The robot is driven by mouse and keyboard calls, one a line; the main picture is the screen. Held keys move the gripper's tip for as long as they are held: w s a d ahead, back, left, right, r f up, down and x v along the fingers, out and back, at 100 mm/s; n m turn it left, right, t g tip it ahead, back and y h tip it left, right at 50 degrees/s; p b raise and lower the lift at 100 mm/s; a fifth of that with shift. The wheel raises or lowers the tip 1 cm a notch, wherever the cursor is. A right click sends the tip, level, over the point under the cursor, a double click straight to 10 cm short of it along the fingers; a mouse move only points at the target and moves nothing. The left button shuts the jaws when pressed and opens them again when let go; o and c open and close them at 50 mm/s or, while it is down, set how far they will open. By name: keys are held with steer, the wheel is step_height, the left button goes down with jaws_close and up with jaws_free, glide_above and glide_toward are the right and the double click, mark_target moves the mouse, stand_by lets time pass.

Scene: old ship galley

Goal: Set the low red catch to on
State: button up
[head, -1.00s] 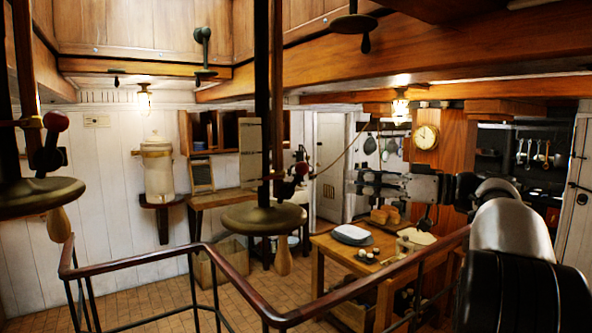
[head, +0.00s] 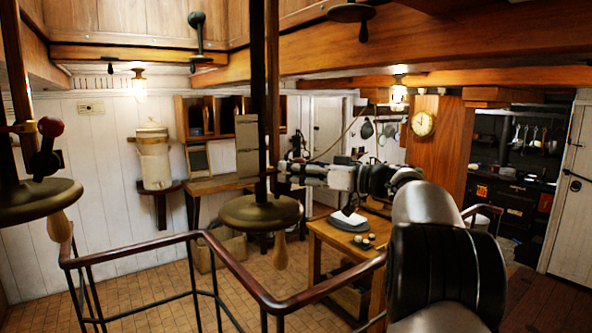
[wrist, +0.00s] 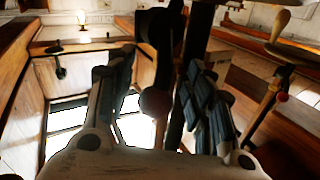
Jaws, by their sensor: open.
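In the wrist view a dull red ball knob (wrist: 157,102) on a dark lever lies between the spread fingers of my gripper (wrist: 160,85); I cannot tell whether they touch it. In the head view my gripper (head: 284,171) reaches from the right to the dark middle post (head: 261,95), just above its brass disc (head: 260,212). It covers the place of that post's red knob. A second red knob (head: 50,127) on a black lever is on the left post, above another brass disc (head: 35,200). Any on or off marking is not readable.
A wood-topped railing (head: 225,262) runs below and in front of the posts. Behind stands a wooden table (head: 325,238) with a grey plate and small round items. A wooden handle (head: 279,252) hangs under the middle disc. A beam (head: 420,50) crosses above.

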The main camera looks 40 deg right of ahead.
jaws_close()
stand_by(0.6)
